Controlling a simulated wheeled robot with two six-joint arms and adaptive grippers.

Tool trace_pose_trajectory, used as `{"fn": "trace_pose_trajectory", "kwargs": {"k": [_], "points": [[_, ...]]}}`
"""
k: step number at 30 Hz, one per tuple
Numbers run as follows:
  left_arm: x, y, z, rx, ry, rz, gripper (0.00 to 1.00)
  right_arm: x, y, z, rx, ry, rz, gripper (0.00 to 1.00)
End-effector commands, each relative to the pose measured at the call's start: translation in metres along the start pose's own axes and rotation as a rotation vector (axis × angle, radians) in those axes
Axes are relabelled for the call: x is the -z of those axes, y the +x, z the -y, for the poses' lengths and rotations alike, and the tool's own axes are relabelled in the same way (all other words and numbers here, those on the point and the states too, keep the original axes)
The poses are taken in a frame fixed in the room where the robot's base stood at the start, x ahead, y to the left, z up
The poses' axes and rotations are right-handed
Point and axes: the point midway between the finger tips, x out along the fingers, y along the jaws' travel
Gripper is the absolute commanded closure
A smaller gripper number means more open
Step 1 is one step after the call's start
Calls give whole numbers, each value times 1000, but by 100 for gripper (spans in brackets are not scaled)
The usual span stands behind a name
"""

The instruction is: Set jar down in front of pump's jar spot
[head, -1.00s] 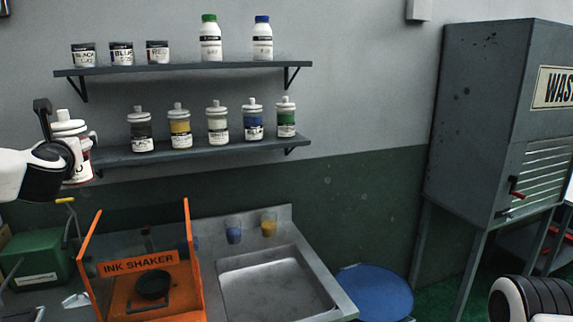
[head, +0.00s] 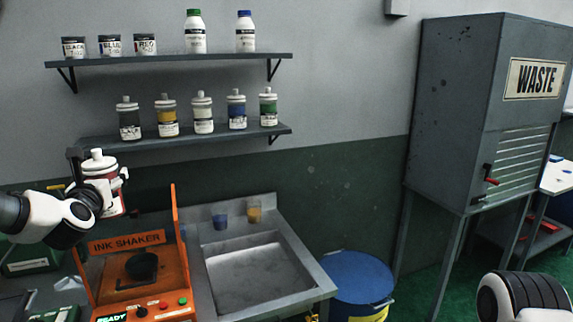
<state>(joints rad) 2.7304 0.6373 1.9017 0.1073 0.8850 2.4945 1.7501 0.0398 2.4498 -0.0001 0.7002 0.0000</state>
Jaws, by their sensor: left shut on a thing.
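A jar with a white lid and red contents (head: 110,186) is at the left of the head view. The gripper hides part of the jar's label. No pump or jar spot can be made out in this view. Part of my right arm shows at the lower right, but its gripper fingers are not visible.
The orange ink shaker (head: 127,243) stands below the held jar. A metal sink (head: 293,240) is to its right, with two cups at its back. The lower shelf (head: 190,139) holds several jars. A blue barrel (head: 357,275) and grey waste cabinet (head: 462,130) stand right.

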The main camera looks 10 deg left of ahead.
Motion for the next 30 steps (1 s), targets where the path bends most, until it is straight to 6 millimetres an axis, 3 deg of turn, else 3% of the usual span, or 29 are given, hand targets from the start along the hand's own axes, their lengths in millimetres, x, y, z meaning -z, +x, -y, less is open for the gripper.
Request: {"fn": "trace_pose_trajectory", "kwargs": {"k": [5,8,14,18,21,24,27,30], "points": [[75,-8,49,175,4,-10,82,0,12,0,0,0,1,60],[130,-25,85,329,3,-13,82,0,18,0,0,0,1,60],[234,-88,150,674,-4,-13,82,0,30,0,0,0,0,60],[298,-151,184,918,-7,-12,82,0,37,0,0,0,1,60],[335,-201,200,1081,-8,-11,82,0,42,0,0,0,1,60],[358,-246,209,1210,-9,-8,82,0,46,0,0,0,1,60],[370,-276,213,1293,-6,-3,82,0,48,0,0,0,1,60],[374,-290,214,1333,-5,0,82,0,48,0,0,0,0,60]]}}
